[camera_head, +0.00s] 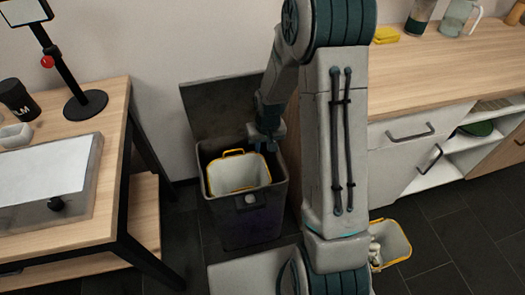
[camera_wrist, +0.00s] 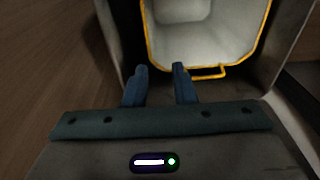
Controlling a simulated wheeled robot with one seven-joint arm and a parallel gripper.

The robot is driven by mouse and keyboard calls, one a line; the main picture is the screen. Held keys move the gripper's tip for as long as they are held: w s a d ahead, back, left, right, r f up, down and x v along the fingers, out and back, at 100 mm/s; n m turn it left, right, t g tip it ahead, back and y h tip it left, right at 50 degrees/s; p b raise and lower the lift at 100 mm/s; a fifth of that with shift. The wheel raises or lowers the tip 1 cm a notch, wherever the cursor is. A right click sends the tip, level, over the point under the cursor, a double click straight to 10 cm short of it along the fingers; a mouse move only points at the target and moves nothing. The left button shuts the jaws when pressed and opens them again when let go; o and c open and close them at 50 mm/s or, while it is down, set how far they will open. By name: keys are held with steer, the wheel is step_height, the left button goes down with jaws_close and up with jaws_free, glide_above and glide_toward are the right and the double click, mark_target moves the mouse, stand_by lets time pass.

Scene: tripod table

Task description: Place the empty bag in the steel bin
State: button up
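The bin (camera_head: 246,222) is dark grey with its lid (camera_head: 222,106) raised, and stands on the floor between the two tables. The empty bag (camera_head: 236,174), white with a yellow rim and handle, sits upright inside the bin's opening. The bag's white inside also shows in the wrist view (camera_wrist: 207,30).
A second white, yellow-rimmed bag (camera_head: 396,240) with pale items inside stands on the floor, partly behind my arm. A wooden table (camera_head: 117,180) is on the left. A wooden counter (camera_head: 450,66) with drawers is on the right. Dark tiled floor is free at the lower right.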

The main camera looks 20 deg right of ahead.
steer(key=s+r, duration=0.5)
steer(key=r, duration=0.3)
steer(key=s+r, duration=0.4)
steer(key=r, duration=0.5)
steer(key=s+r, duration=0.5)
steer(key=s, duration=0.6)
steer(key=shift+h+p, duration=0.3)
steer(key=shift+p, duration=0.15)
